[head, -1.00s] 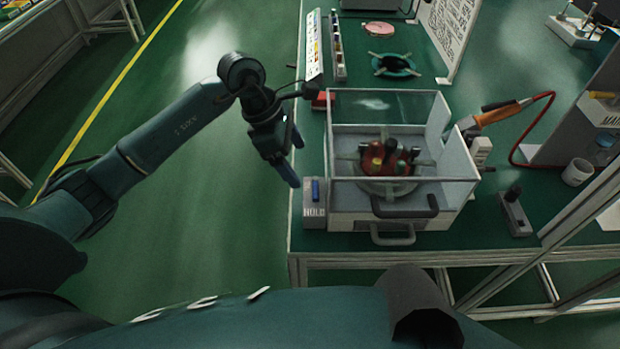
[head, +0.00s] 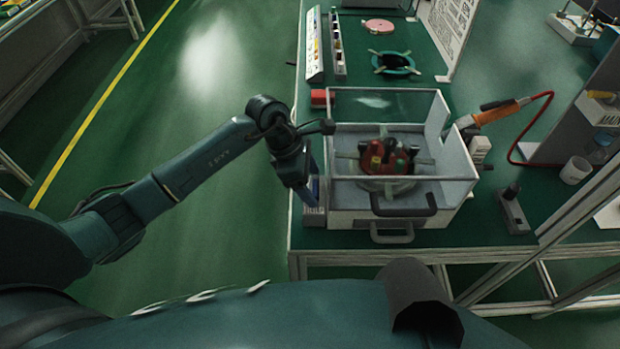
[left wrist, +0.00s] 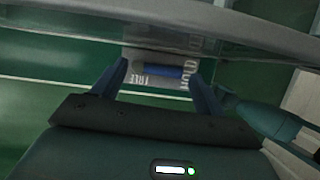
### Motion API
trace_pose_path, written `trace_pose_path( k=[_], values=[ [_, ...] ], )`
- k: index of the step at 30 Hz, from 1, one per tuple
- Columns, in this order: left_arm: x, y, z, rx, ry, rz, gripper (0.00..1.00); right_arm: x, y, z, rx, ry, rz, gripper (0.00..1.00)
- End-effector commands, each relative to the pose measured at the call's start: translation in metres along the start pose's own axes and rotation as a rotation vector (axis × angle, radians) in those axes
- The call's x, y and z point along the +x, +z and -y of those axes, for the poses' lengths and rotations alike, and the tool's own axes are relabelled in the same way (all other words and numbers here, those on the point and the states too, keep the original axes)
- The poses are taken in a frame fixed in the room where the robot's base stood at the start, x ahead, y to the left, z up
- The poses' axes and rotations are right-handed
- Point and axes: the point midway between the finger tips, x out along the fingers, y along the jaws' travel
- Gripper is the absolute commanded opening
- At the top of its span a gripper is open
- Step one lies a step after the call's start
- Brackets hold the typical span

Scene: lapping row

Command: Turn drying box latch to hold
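The drying box (head: 450,195) is a clear-walled box with a pale base and grey handles. Its latch is a blue bar (left wrist: 163,71) on a grey plate (left wrist: 150,83) at the box's left front corner. In the left wrist view, FREE is printed by the bar's left end and lettering that looks like HOLD by its right end; the bar runs across between them. My left gripper (head: 307,198) is at the latch. In the left wrist view its two fingers stand apart, one off each end of the bar, with gaps showing. My right gripper is not in view.
A red and dark fixture (head: 388,160) sits inside the box. A red block (head: 322,98) lies behind the latch. An orange-handled tool (head: 495,113) with a red hose and a black-knobbed switch (head: 514,212) are to the right. Open floor lies left of the bench.

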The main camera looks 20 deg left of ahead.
Motion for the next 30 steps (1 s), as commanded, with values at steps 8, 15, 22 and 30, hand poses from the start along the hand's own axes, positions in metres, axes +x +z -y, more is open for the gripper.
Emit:
trace_pose_path(
  k=[8, 15, 22, 30],
  values=[
    [-0.0004, 0.0, 0.0, 0.0, 0.0, 0.0, 0.49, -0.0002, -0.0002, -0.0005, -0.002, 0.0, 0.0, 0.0],
    [0.0003, 0.0003, -0.0001, -0.02, 0.011, 0.0, 0.4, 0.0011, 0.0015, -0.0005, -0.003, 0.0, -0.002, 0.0],
    [0.0001, 0.0021, 0.0007, -0.069, 0.027, 0.001, 0.4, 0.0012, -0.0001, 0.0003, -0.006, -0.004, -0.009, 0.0],
    [0.0002, 0.0021, 0.0008, -0.07, 0.026, 0.001, 0.7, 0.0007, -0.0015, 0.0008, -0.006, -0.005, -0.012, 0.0]
  ],
)
